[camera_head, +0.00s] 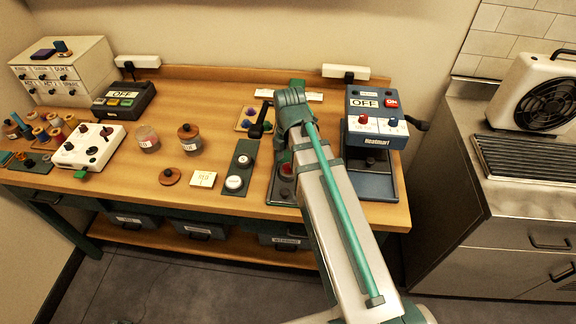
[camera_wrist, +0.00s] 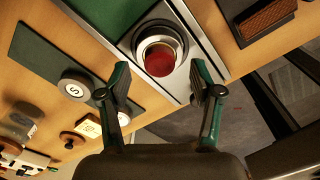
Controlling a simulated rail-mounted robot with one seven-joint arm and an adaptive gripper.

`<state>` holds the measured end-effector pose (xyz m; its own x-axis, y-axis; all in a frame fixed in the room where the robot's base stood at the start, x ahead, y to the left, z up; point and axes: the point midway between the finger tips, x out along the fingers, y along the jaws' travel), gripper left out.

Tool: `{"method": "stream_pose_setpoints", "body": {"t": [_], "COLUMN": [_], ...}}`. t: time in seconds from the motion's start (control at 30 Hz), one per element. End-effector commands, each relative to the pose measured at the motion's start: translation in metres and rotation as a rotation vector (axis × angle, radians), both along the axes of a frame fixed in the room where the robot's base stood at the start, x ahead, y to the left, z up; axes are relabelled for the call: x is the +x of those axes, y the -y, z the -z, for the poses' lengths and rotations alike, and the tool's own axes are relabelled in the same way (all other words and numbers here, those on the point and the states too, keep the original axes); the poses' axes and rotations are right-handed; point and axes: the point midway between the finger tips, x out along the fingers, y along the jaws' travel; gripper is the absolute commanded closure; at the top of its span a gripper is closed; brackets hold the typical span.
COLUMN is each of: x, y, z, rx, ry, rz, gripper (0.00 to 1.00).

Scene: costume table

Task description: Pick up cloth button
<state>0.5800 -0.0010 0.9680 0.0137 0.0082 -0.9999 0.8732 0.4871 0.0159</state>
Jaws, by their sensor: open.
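A dark red round piece (camera_wrist: 159,59), perhaps the cloth button, sits inside a metal ring (camera_wrist: 148,39) on a grey-edged green plate (camera_wrist: 98,12) in the wrist view. In the camera_head view the red piece (camera_head: 286,169) shows beside my arm, partly hidden by it. My gripper (camera_wrist: 160,88) is open and empty. Its two fingers are on either side of the red piece in the picture, apart from it. How high they are above it I cannot tell. In the camera_head view my arm hides the fingers.
A dark plate with white round pieces (camera_head: 234,183) lies left of my arm. A blue heat machine (camera_head: 376,118) stands at the right. Jars (camera_head: 188,137), a yellow card (camera_head: 203,178) and a white switch box (camera_head: 92,148) stand further left. The front wood near the card is partly clear.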

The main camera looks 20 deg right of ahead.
Motion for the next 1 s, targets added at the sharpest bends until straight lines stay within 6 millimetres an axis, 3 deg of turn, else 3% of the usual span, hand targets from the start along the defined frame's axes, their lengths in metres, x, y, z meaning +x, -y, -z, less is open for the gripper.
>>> {"method": "stream_pose_setpoints", "body": {"t": [0.2, 0.5, 0.83, 1.0], "x": [0.000, 0.000, 0.000, 0.000], "y": [0.000, 0.000, 0.000, 0.000], "z": [0.016, 0.018, 0.018, 0.018], "rx": [0.000, 0.000, 0.000, 0.000], "ry": [0.000, 0.001, 0.001, 0.001], "rz": [0.000, 0.000, 0.000, 0.000], "gripper": [0.35, 0.37, 0.92, 0.92]}}
